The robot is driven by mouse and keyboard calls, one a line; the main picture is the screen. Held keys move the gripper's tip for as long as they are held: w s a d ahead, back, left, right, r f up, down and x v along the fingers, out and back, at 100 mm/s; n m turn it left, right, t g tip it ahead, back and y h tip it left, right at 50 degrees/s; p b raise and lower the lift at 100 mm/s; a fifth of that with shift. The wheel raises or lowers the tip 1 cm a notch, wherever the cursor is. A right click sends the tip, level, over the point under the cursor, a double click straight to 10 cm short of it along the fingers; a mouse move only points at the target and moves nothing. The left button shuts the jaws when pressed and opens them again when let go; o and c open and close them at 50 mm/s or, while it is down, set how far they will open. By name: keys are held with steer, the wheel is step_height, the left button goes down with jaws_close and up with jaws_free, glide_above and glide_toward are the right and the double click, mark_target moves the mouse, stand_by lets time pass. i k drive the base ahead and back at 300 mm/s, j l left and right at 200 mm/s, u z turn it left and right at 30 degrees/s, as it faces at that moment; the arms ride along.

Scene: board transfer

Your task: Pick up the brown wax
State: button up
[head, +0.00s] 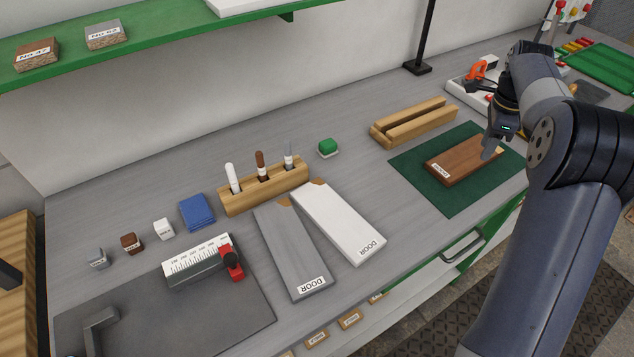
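A small brown block (131,243) with a white label stands on the grey bench at the left, between a grey block (97,259) and a white block (163,229). A brown stick (262,165) stands upright in a wooden holder (240,199), between a white stick (232,179) and a grey one (289,155). The labels are too small to tell which brown thing is the wax. My gripper (490,150) points down at the right end of a brown board (458,163), far from both. Its fingers are seen edge-on, and contact with the board cannot be told.
The brown board lies on a green mat (408,167). Grey (290,250) and white (338,222) boards lie mid-bench. A blue cloth (196,212), a ruler device (197,258) and a green-topped pad (328,147) lie near the holder. A green shelf (150,38) overhangs the back.

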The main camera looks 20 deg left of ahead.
mark_target(131, 242)
steer(key=u, duration=1.55)
steer(key=j+u, duration=0.2)
steer(key=j, duration=1.15)
